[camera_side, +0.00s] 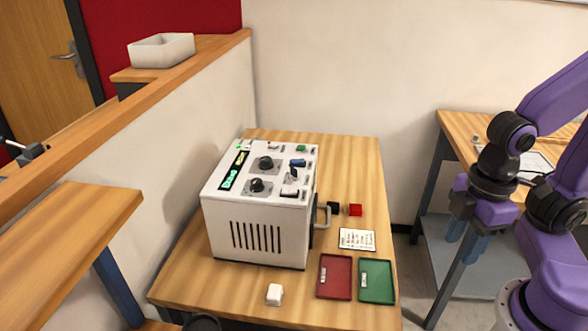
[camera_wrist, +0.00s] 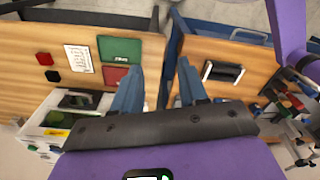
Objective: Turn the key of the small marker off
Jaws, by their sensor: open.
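The small marker (camera_side: 255,225) is a white box with a vented front, standing on a wooden table in the side view. Its sloped top has a lit green display (camera_side: 234,170), two black knobs (camera_side: 265,163) and small switches. A blue part (camera_side: 298,163) and a black-and-silver part (camera_side: 290,192) sit at the panel's right; I cannot tell which is the key. The marker also shows, partly cut off, at lower left in the wrist view (camera_wrist: 60,122). My gripper (camera_side: 464,242) is open and empty, well right of the marker. Its two blue fingers (camera_wrist: 157,68) show apart in the wrist view.
A red tray (camera_side: 335,277), a green tray (camera_side: 376,280), a written card (camera_side: 357,239), a red block (camera_side: 355,210), a black block (camera_side: 333,207) and a white block (camera_side: 274,294) lie around the marker. A partition (camera_side: 190,140) stands left; a second table (camera_side: 456,127) stands right, behind my arm.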

